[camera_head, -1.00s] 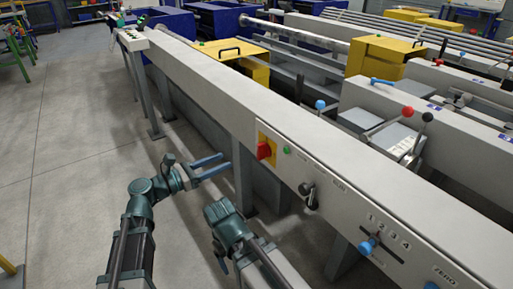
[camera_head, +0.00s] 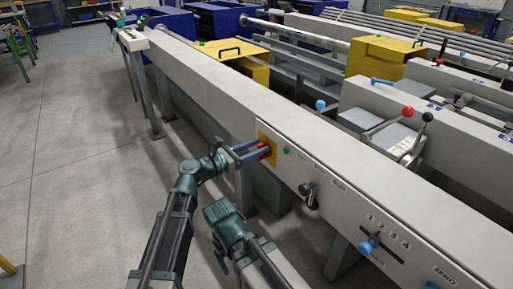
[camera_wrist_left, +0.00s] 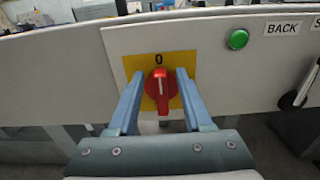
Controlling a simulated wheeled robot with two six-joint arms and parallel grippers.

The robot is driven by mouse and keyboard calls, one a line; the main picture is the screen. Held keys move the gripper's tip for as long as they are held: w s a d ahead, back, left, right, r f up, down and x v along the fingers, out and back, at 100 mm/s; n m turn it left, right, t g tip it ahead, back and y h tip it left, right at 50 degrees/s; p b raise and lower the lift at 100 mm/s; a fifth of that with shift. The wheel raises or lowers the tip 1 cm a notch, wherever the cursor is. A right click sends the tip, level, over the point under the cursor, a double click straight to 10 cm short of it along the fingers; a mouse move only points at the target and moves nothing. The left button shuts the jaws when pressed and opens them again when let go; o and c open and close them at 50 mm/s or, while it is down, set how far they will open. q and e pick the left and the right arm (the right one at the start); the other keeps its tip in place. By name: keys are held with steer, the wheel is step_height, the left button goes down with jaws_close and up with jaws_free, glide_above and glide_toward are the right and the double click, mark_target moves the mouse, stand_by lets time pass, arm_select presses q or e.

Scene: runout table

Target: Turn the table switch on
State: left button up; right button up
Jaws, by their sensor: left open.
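The table switch is a red rotary knob (camera_wrist_left: 160,90) on a yellow plate (camera_wrist_left: 185,62) marked 0, set in the pale side panel of the table. Its white pointer line stands about upright. In the head view the red knob (camera_head: 265,152) is partly hidden by my left gripper (camera_head: 262,150). In the left wrist view the blue fingers of my left gripper (camera_wrist_left: 158,88) are open, one on each side of the knob. I cannot tell whether they touch it. My right arm shows low in the head view, but its fingers are not visible.
A green button (camera_wrist_left: 238,39) is right of the switch, beside a BACK label (camera_wrist_left: 282,28). A black lever (camera_head: 309,193) and a blue slider knob (camera_head: 368,246) sit farther right on the panel (camera_head: 335,190). Open floor (camera_head: 90,180) lies to the left.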

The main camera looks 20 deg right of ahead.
arm_select(q)
steer(key=shift+d, duration=0.1)
steer(key=shift+c, duration=0.3)
jaws_close()
steer(key=shift+m, duration=0.3)
steer(key=m, duration=0.1)
steer(key=s+m, duration=0.1)
steer(key=m, duration=0.1)
steer(key=shift+d+f+m, duration=0.15)
steer(key=shift+m, duration=0.15)
steer(key=m, duration=0.4)
steer(key=shift+s+d+f+m+b, duration=0.15)
steer(key=shift+s+f+m+b, duration=0.15)
steer(key=shift+s+b, duration=0.1)
steer(key=m, duration=0.3)
steer(key=f+m+b, duration=0.1)
steer(key=shift+s+d, duration=0.1)
steer(key=shift+s, duration=0.15)
steer(key=shift+s+f+m+b, duration=0.1)
steer(key=shift+f+m+b, duration=0.1)
steer(key=shift+m, duration=1.05)
steer(key=shift+f+m+b, duration=0.2)
steer(key=shift+m, duration=1.05)
